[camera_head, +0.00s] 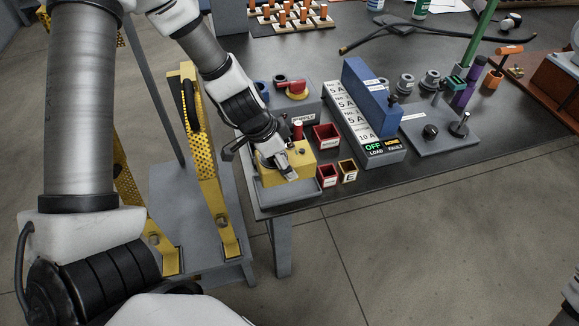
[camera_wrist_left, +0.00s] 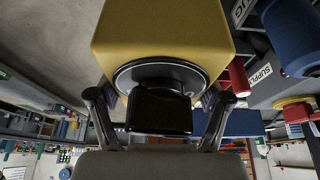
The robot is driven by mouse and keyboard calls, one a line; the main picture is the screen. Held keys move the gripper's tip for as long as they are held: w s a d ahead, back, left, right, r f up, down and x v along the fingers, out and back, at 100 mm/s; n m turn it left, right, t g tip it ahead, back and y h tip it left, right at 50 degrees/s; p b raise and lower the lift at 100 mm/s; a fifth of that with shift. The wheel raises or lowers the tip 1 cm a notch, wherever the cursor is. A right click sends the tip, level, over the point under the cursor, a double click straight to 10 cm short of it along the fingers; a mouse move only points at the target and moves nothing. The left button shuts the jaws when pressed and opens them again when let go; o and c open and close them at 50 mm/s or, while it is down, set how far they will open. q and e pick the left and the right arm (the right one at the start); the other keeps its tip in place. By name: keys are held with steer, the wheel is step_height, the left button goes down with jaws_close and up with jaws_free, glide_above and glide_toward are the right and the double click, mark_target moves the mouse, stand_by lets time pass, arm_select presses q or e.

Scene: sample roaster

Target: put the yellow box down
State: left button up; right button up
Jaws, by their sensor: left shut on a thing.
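The yellow box (camera_head: 302,156) is at the near left corner of the dark table, over a shallow grey tray (camera_head: 290,193). I cannot tell whether it rests in the tray or hangs just above it. My left gripper (camera_head: 277,163) reaches down onto it from the upper left and hides part of it. In the left wrist view the yellow box (camera_wrist_left: 165,32) shows a round black base with a black knob (camera_wrist_left: 160,108) between the fingers of my left gripper (camera_wrist_left: 161,98), which is shut on it.
Close to the box are a red bin (camera_head: 326,136), a smaller red bin (camera_head: 327,175) and a brown bin (camera_head: 348,170). A grey labelled panel with a blue block (camera_head: 371,95) stands to the right. A yellow perforated frame (camera_head: 207,165) stands left of the table (camera_head: 430,165).

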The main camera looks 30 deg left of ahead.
arm_select(q)
steer(key=f+b, duration=0.1)
steer(key=f, duration=0.1)
steer(key=f+b, duration=0.3)
steer(key=f, duration=0.1)
steer(key=shift+w+f, duration=0.35)
steer(key=shift+s+f+b, duration=0.15)
steer(key=shift+f+b, duration=0.05)
steer(key=shift+b, duration=0.35)
steer(key=shift+r, duration=0.15)
steer(key=o, duration=1.7)
arm_select(e)
step_height(320, 180, down, 7)
steer(key=shift+w, duration=0.25)
steer(key=shift+r, duration=0.1)
